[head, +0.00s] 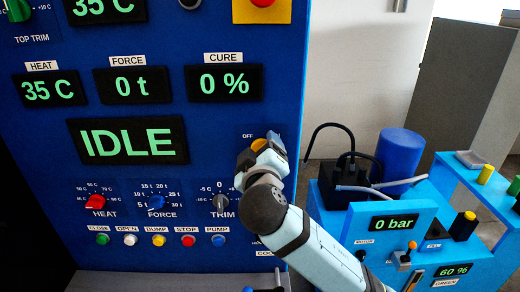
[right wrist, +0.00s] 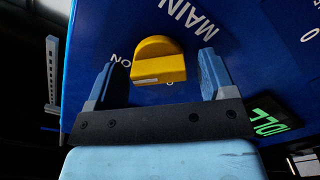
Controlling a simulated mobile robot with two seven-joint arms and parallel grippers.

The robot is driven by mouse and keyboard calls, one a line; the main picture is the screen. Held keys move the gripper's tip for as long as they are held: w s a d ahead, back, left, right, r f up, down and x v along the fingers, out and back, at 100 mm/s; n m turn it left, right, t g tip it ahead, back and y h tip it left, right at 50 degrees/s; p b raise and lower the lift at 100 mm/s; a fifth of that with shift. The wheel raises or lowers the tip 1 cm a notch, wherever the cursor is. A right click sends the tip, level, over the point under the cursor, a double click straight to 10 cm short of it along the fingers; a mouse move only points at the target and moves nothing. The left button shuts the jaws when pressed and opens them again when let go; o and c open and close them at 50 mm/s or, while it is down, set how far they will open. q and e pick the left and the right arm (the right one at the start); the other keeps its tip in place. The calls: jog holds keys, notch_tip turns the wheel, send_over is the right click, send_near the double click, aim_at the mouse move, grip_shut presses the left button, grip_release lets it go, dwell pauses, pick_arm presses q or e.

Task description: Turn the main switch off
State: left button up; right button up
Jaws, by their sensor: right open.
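The main switch is a yellow rotary knob (right wrist: 160,58) on the blue panel, with "MAIN" lettering and an upside-down "ON" label beside it in the right wrist view. A short pale mark shows on its near edge. My right gripper (right wrist: 160,79) is open, with one finger on each side of the knob and visible gaps between them. In the head view my right gripper (head: 263,150) covers most of the switch, just right of the "OFF" label (head: 247,136). I cannot tell from there whether it touches. My left gripper is not in view.
The panel holds an "IDLE" display (head: 128,140), a red heat knob (head: 98,202), a force knob (head: 157,202) and a trim knob (head: 220,202) close below my gripper. Several push buttons run beneath. A blue pump unit (head: 375,218) stands to the right.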

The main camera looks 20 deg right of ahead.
jog(key=shift+w, duration=0.15)
jog(key=c, duration=0.9)
jog(key=shift+c, duration=0.2)
